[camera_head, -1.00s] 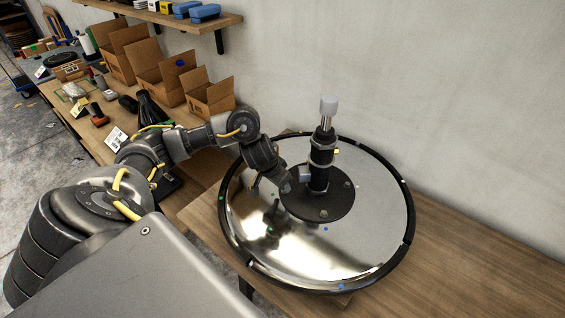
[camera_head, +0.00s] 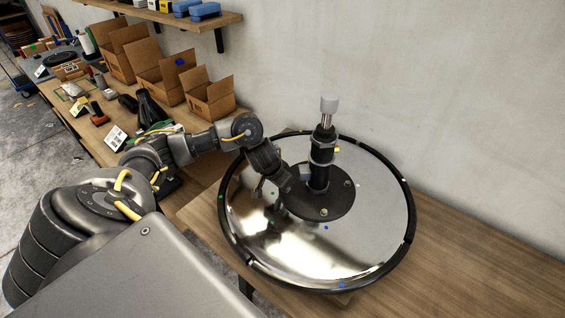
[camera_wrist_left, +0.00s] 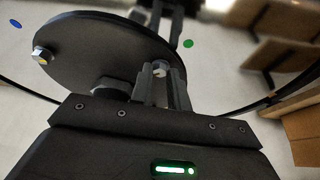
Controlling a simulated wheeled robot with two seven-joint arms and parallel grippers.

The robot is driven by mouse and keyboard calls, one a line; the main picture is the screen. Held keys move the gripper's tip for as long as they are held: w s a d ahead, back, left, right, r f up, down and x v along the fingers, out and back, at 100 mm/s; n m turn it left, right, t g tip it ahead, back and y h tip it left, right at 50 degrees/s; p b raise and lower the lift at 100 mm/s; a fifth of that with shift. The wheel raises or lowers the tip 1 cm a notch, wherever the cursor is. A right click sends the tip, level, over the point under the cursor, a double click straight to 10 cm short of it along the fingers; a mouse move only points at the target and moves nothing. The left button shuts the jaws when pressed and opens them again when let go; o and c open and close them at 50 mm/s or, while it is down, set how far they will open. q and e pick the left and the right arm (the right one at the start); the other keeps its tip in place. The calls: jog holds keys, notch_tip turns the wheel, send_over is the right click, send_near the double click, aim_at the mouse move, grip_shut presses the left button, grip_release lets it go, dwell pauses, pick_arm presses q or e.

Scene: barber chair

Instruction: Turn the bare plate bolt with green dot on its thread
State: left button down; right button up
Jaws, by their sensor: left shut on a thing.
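The black round plate (camera_head: 335,203) lies at the middle of the shiny chair base (camera_head: 375,235), around an upright column (camera_head: 320,175). In the left wrist view the plate (camera_wrist_left: 100,45) shows its edge close to my fingers. My left gripper (camera_wrist_left: 155,82) is shut on a plate bolt (camera_wrist_left: 161,68) at the plate's edge, with the bolt mostly hidden between the fingers. A green dot (camera_wrist_left: 188,43) lies on the shiny base beside this bolt. Another plate bolt (camera_wrist_left: 42,57) stands at left, near a blue dot (camera_wrist_left: 14,23). My right gripper is not in view.
The base lies on a wooden bench (camera_head: 455,245) against a wall. Open cardboard boxes (camera_head: 210,97) and tools stand on the bench at left, under a shelf (camera_head: 160,15). The bench right of the base is clear.

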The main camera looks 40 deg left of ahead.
pick_arm(q)
jog(key=shift+m, duration=0.3)
jog(key=m, duration=0.2)
jog(key=m+h+p, duration=0.1)
jog(key=shift+a+m+g+h, duration=0.2)
jog(key=shift+m+g+h, duration=0.1)
jog(key=shift+m, duration=0.1)
jog(key=m, duration=0.2)
jog(key=m+g+h, duration=0.1)
jog(key=m, duration=0.1)
jog(key=shift+w+a+h+p, duration=0.1)
jog(key=shift+w+h+p, duration=0.1)
jog(key=shift+h+p, duration=0.15)
jog(key=m, duration=0.2)
jog(key=m+g, duration=0.1)
jog(key=m, duration=0.2)
jog(key=shift+w+a+g+h+b, duration=0.1)
jog(key=shift+w+g+h+b, duration=0.1)
jog(key=shift+g+h+b, duration=0.15)
jog(key=shift+w+m+g, duration=0.1)
jog(key=shift+m+g, duration=0.15)
jog(key=shift+m, duration=0.65)
jog(key=m+g, duration=0.1)
jog(key=m, duration=0.3)
jog(key=shift+w+r+g+p, duration=0.1)
jog(key=shift+w+g+p, duration=0.05)
jog(key=shift+g+p, duration=0.25)
jog(key=shift+m+g, duration=0.4)
jog(key=shift+m, duration=0.9)
